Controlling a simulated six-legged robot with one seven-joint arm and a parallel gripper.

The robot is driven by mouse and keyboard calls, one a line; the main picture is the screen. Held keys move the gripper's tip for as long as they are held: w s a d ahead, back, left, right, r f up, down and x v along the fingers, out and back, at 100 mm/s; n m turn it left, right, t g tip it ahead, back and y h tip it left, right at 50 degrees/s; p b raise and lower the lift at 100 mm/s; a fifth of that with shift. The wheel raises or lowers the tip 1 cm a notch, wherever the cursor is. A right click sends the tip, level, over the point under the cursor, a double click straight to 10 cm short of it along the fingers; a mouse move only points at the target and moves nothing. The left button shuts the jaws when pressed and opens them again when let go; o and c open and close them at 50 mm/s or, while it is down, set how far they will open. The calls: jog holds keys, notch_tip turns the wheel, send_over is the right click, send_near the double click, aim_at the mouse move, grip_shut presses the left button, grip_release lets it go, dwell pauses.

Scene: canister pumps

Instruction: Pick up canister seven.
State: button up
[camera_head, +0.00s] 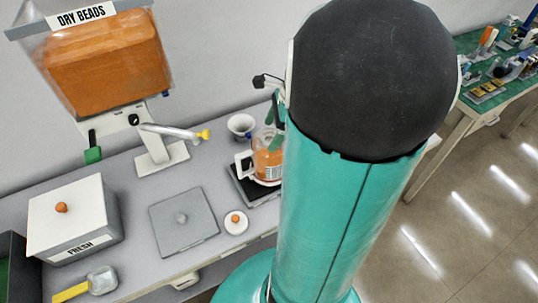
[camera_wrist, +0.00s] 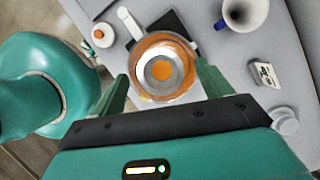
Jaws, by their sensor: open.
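A clear canister with orange contents and a white handle (camera_head: 267,162) stands on a black flat base (camera_head: 246,187) on the grey bench. No number on it is readable. In the wrist view I look down on the canister (camera_wrist: 146,91), with a pale ring and an orange centre inside its rim. My gripper (camera_wrist: 163,86) is open, its two green fingers on either side of the canister, apparently without gripping it. Whether they touch it is unclear. In the head view my arm hides most of the gripper and the canister's right side.
A white cup (camera_head: 240,126) stands behind the canister; a small round lid with an orange knob (camera_head: 235,221) lies in front. A grey square plate (camera_head: 184,221), a FRESH box (camera_head: 72,222) and the DRY BEADS dispenser (camera_head: 105,62) are to the left. A card (camera_wrist: 264,74) stands nearby.

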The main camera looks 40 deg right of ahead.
jog(key=shift+w+a+f, duration=0.15)
jog(key=shift+a+f, duration=0.05)
jog(key=shift+f, duration=0.45)
jog(key=c, duration=1.6)
jog(key=shift+r, duration=0.2)
